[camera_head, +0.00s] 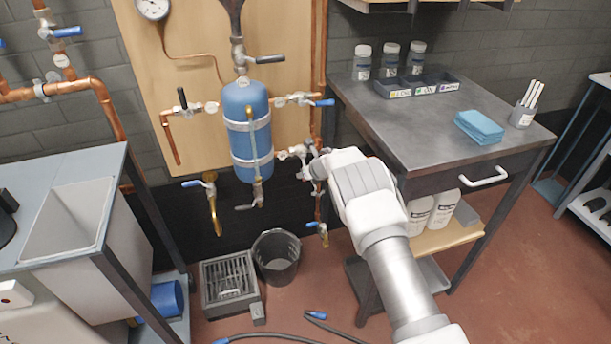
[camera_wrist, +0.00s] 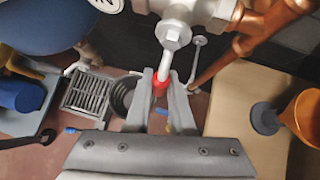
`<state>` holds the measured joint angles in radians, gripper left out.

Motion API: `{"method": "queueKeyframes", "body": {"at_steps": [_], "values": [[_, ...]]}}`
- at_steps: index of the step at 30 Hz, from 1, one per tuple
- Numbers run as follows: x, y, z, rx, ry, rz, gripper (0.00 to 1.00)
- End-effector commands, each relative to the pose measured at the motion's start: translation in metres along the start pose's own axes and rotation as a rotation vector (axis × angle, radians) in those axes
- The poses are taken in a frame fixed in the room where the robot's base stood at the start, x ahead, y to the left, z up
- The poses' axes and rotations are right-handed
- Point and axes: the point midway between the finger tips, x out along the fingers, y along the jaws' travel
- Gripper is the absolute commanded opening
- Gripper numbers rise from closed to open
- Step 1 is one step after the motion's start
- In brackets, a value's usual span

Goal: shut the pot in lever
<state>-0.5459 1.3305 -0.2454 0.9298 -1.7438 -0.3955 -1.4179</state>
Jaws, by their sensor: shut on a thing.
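The blue pot (camera_head: 247,130) is an upright tank strapped to the wooden board. A valve (camera_head: 298,152) sits on a pipe at its lower right, and my gripper (camera_head: 319,168) is at this valve, its fingers partly hidden by my wrist. In the wrist view, a metal lever (camera_wrist: 166,62) with a red end hangs from a silver valve body (camera_wrist: 175,32). My gripper (camera_wrist: 161,88) is shut on the lever's red end. Part of the blue pot (camera_wrist: 50,22) shows at upper left. I cannot read a label naming this lever.
Other levers surround the pot: a black one (camera_head: 182,98) at left, a blue one (camera_head: 322,102) at right, a dark one (camera_head: 268,59) on top. Copper pipes run close beside my gripper. A bucket (camera_head: 276,256) and a grated drain (camera_head: 230,284) stand below. A workbench (camera_head: 430,130) is at right.

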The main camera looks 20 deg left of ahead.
Motion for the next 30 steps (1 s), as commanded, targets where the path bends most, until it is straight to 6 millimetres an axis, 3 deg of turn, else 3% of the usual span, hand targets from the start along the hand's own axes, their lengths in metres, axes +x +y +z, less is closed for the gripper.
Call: {"method": "queueKeyframes", "body": {"at_steps": [10, 11, 16, 30], "values": [[0.001, 0.004, -0.001, 0.007, 0.0, 0.009, 0.0], [0.001, 0.004, -0.001, 0.007, 0.0, 0.009, 0.23], [0.001, 0.003, -0.001, 0.005, 0.0, 0.007, 0.51], [-0.01, 0.0, 0.002, 0.007, -0.002, 0.003, 0.51]]}}
